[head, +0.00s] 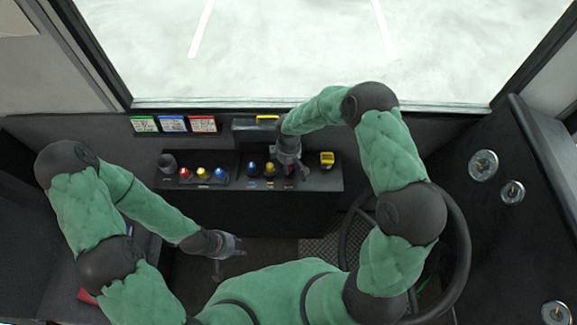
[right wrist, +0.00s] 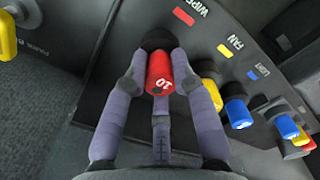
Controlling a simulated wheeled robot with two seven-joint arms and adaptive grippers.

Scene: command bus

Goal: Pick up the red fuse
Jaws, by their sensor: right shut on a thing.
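The red fuse (right wrist: 160,72), marked 10, shows in the right wrist view between my right gripper's fingers (right wrist: 165,88). Its far end meets a dark round socket beside the WIPER label; I cannot tell whether it is still seated. My right gripper (head: 292,174) is shut on this fuse over the console in the head view, where the gripper mostly hides the fuse. My left gripper (head: 226,256) is open and empty, low in front of the console, away from the fuses.
The dark console (head: 240,205) carries a yellow fuse (right wrist: 208,78) and a blue fuse (right wrist: 237,113) beside the red one. A yellow switch (head: 327,158) is close right of my right gripper. The steering wheel (head: 462,250) is at the right.

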